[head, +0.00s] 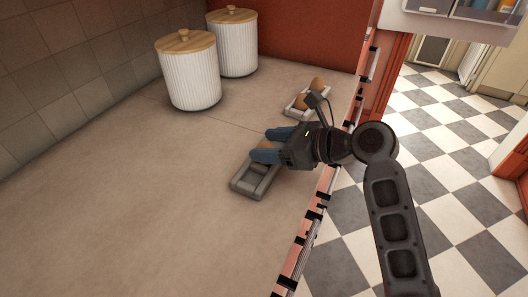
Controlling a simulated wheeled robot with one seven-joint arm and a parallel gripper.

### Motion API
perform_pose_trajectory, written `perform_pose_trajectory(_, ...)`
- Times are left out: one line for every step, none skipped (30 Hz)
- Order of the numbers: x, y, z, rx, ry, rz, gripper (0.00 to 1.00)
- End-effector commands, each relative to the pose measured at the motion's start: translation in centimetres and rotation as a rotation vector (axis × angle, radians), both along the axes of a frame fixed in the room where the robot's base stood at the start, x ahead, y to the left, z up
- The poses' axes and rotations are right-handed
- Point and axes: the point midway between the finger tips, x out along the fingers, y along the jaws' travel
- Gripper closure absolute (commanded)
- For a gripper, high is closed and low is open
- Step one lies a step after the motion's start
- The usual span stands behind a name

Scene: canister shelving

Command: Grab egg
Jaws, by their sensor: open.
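My gripper (266,145) reaches over the counter from the right, its two blue fingers apart. A brown egg (264,146) shows in part between the fingers, and most of it is hidden by them. I cannot tell whether either finger touches it. A grey tray (246,187) lies under and in front of the fingers, its near end bare. Farther back, a second light tray (293,113) holds brown eggs, one at its far end (318,84) and at least one nearer (301,101). My gripper and wrist partly cover that tray's near right side.
Two white ribbed canisters with wooden lids, a near one (190,75) and a far one (234,45), stand at the back left. The counter (130,190) is clear at left and front. Its edge (308,220) drops to the checkered floor (440,160).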

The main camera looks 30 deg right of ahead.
Motion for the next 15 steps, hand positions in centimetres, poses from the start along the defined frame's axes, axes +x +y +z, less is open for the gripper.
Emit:
perform_pose_trajectory(0.6, 0.5, -0.3, 0.000, 0.001, 0.003, 0.36)
perform_pose_trajectory(1.0, 0.8, -0.5, 0.000, 0.001, 0.003, 0.36)
perform_pose_trajectory(1.4, 1.0, -0.6, 0.000, 0.000, 0.001, 0.36)
perform_pose_trajectory(1.7, 1.2, -0.8, 0.000, 0.000, 0.001, 0.36)
perform_pose_trajectory(1.9, 1.3, -0.9, 0.000, 0.000, 0.001, 0.36)
perform_pose_trajectory(2.1, 1.5, -1.0, 0.000, 0.000, 0.001, 0.36)
perform_pose_trajectory(2.2, 1.6, -1.1, 0.000, -0.001, 0.000, 0.36)
perform_pose_trajectory(2.3, 1.7, -1.2, 0.000, -0.001, 0.000, 0.36)
perform_pose_trajectory(2.4, 1.7, -1.2, -0.001, -0.001, 0.000, 0.36)
perform_pose_trajectory(2.4, 1.7, -1.3, -0.001, -0.001, 0.000, 0.36)
perform_pose_trajectory(2.4, 1.7, -1.3, -0.001, -0.001, 0.000, 0.36)
perform_pose_trajectory(2.4, 1.7, -1.3, -0.001, -0.001, 0.000, 0.36)
perform_pose_trajectory(2.4, 1.7, -1.3, -0.001, -0.001, 0.000, 0.36)
perform_pose_trajectory(2.4, 1.7, -1.3, -0.001, -0.001, 0.000, 0.36)
perform_pose_trajectory(2.4, 1.7, -1.3, -0.001, -0.001, -0.001, 0.36)
